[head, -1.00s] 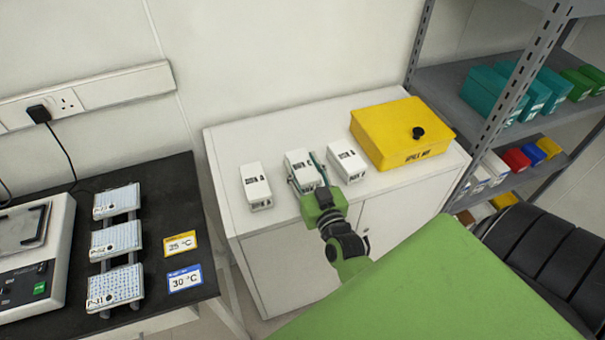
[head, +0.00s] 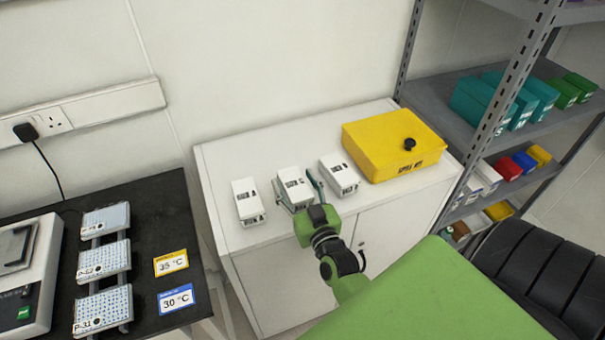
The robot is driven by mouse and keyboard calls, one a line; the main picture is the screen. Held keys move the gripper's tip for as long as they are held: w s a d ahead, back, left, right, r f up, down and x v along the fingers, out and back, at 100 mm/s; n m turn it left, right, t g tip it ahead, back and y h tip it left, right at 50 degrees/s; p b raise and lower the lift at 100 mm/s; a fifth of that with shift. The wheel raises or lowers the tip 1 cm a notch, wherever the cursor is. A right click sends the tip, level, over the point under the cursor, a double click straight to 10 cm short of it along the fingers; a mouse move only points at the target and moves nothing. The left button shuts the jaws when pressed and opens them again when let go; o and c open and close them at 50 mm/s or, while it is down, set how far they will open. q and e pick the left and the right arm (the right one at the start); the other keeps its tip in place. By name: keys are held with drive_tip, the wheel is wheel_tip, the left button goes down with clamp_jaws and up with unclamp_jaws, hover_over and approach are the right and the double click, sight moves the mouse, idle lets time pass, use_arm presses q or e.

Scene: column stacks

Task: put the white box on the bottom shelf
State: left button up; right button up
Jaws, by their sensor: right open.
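Three white boxes stand in a row on top of the white cabinet: a left one (head: 247,201), a middle one (head: 293,186) and a right one (head: 339,174). My right gripper (head: 299,192) is open at the middle box, with one finger on each side of it. I cannot tell whether the fingers touch it. The gripper body hides the near end of that box. The grey shelf rack stands at the right; its lowest visible shelf (head: 468,241) holds brown and yellow boxes and is partly hidden by my own body. My left gripper is not in view.
A yellow case (head: 385,140) with a black knob sits on the cabinet (head: 225,165), right of the boxes. Teal boxes (head: 470,98) and green ones fill the upper shelf. A middle shelf holds white, red, blue and yellow boxes. A black bench (head: 160,215) with plates is at left.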

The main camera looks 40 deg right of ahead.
drive_tip(key=shift+s+f, duration=0.2)
drive_tip(key=shift+s, duration=0.05)
drive_tip(key=r+b+v, duration=0.1)
drive_tip(key=b+v, duration=0.2)
drive_tip(key=v, duration=1)
drive_tip(key=shift+s, duration=0.15)
drive_tip(key=shift+a, duration=0.1)
